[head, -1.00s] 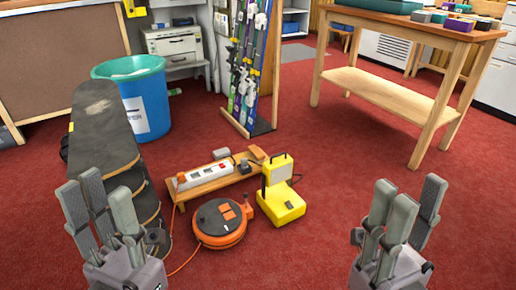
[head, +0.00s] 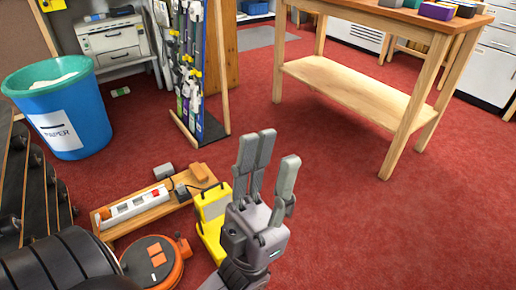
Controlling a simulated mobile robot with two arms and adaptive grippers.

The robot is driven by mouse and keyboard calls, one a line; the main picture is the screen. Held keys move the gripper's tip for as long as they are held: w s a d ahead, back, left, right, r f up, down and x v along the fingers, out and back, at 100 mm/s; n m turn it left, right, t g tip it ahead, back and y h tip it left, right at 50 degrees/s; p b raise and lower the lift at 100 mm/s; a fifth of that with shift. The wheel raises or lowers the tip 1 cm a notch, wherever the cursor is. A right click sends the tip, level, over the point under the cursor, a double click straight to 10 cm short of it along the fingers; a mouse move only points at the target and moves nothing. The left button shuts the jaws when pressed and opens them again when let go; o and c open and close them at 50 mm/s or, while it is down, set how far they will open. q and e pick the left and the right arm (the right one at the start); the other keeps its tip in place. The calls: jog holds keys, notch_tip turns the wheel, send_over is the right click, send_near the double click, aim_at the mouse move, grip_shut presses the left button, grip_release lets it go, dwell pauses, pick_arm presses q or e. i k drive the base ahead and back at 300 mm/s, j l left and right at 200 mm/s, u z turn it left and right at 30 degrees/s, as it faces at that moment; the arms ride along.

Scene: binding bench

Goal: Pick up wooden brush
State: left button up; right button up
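I cannot make out a wooden brush for certain. A small brown wooden block-like thing (head: 200,171) lies at the far right end of the low wooden board (head: 150,217); it is too small to tell whether it is the brush. My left gripper (head: 275,152) is open and empty, with its fingers pointing up and apart. It is to the right of the small brown thing in the picture and hides part of the yellow work lamp (head: 211,205). My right gripper is not in view.
A white power strip (head: 135,206) lies on the board. An orange cable reel (head: 157,262) is in front. A blue paper bin (head: 72,118), a ski rack (head: 205,125) and a wooden workbench (head: 355,92) stand behind. Red carpet (head: 400,235) is clear at right.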

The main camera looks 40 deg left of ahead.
aim_at(199, 173)
jog(key=i+l, duration=0.1)
jog(key=i, duration=0.85)
jog(key=i+u, duration=0.2)
jog(key=u, duration=0.2)
jog(key=i+u, duration=0.2)
jog(key=u, duration=0.2)
jog(key=i+l+u, duration=0.15)
jog(key=u, duration=0.25)
jog(key=i+l+u, duration=0.2)
jog(key=u, duration=0.2)
jog(key=i+u, duration=0.15)
jog(key=u, duration=0.3)
jog(key=i+l+u, duration=0.1)
jog(key=u, duration=0.35)
jog(key=i+l+u, duration=0.1)
jog(key=l+u, duration=0.15)
jog(key=u, duration=0.2)
jog(key=i+l+u, duration=0.1)
jog(key=u, duration=0.35)
jog(key=l+u, duration=0.3)
jog(key=u, duration=0.15)
jog(key=i+l+u, duration=0.1)
jog(key=l+u, duration=0.35)
jog(key=i+l, duration=0.05)
